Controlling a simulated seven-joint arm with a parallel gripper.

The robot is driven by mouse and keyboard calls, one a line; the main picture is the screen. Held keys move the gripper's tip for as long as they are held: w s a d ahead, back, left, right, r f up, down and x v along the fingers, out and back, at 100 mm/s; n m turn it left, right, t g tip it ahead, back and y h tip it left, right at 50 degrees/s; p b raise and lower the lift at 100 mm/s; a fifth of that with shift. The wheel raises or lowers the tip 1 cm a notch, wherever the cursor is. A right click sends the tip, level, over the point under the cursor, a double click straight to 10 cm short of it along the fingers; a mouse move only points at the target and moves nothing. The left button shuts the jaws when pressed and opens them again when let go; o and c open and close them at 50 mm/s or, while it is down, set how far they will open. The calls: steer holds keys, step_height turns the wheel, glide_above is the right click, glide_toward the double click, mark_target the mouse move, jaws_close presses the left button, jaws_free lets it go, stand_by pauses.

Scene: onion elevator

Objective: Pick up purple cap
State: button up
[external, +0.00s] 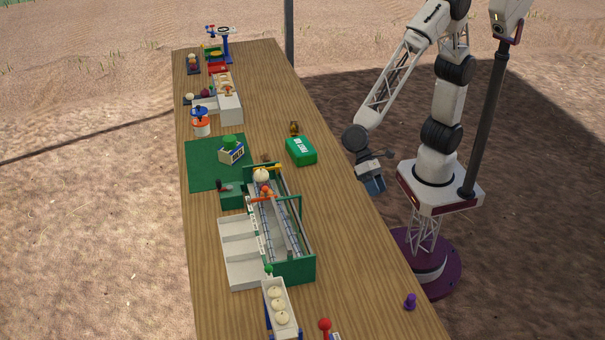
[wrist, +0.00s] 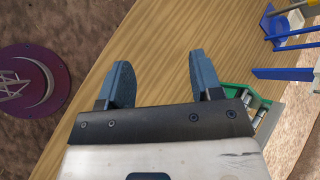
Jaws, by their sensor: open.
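A small purple cap (external: 410,301) stands on the wooden table close to its right edge, at the near end in the external view. I do not see it in the wrist view. My gripper (external: 372,184) hangs beside the table's right edge, well behind the cap and apart from it. In the wrist view my gripper (wrist: 158,72) shows two blue-grey fingers spread wide with only bare wood between them. It is open and empty.
The wooden table (external: 350,240) is bare along its right side. A green sorting machine (external: 290,270) stands mid-table, with a green first-aid box (external: 301,151) behind it. A tray of onions (external: 280,305) and a red knob (external: 325,324) are at the near end.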

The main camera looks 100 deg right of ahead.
steer(key=w+a+f+m+y, duration=0.1)
steer(key=a+f+m, duration=0.15)
steer(key=a, duration=0.45)
steer(key=w+a+f+m+y, duration=0.1)
steer(key=a+f, duration=0.3)
steer(key=a, duration=0.2)
steer(key=m+y, duration=0.2)
steer(key=m, duration=0.2)
glide_toward(413, 308)
steer(key=a+r, duration=0.2)
steer(key=shift+w+r+g, duration=0.1)
steer(key=shift+r+g, duration=0.15)
steer(key=shift+g, duration=0.05)
steer(key=shift+f, duration=0.1)
steer(key=shift+a, duration=0.1)
steer(key=shift+x, duration=1.25)
steer(key=shift+s+x, duration=0.2)
steer(key=shift+x, duration=2.4)
steer(key=c, duration=1)
